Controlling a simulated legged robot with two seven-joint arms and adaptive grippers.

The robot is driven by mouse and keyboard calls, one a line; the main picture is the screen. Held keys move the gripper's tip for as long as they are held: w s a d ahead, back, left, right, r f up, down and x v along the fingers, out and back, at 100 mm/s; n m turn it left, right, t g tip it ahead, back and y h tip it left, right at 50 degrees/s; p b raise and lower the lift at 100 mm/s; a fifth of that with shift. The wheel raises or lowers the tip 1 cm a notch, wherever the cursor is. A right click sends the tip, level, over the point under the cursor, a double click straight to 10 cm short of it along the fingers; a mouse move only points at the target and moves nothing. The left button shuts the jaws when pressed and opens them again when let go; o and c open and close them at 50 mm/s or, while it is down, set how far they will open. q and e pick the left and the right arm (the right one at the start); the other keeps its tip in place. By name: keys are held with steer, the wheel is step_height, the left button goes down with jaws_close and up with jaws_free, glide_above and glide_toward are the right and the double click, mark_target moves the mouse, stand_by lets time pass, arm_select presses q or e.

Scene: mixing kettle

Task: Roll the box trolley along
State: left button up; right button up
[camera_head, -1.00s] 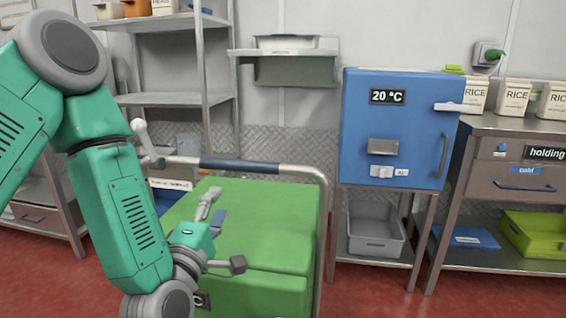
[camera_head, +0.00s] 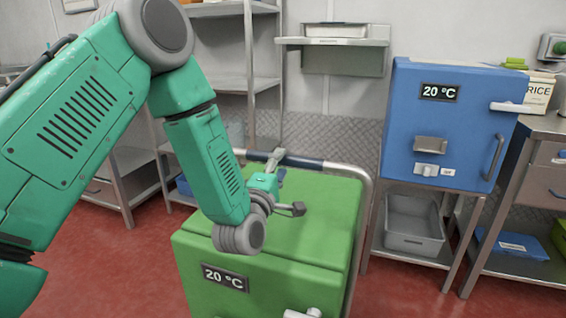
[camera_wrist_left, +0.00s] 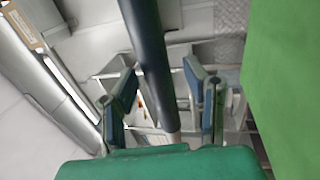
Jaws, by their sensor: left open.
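The trolley carries a green box (camera_head: 265,275) with a "20 °C" display (camera_head: 225,277) on its front. Its metal push rail (camera_head: 361,215) rises behind and beside the box, with a dark blue grip section (camera_head: 301,162) along the top. My left gripper (camera_head: 284,183) is above the box top, close to the rail. In the left wrist view the open fingers (camera_wrist_left: 163,92) stand on either side of the dark grip bar (camera_wrist_left: 148,48), with gaps showing; the green box (camera_wrist_left: 290,85) is at the right. My right gripper is in neither view.
A blue box (camera_head: 450,120) on a metal stand is to the right, with a grey bin (camera_head: 413,228) below it. A steel counter (camera_head: 545,130) stands farther right. Metal shelving (camera_head: 250,50) is behind. Red floor (camera_head: 110,270) is open at the left front.

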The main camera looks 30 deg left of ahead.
arm_select(q)
steer(key=shift+x, duration=1)
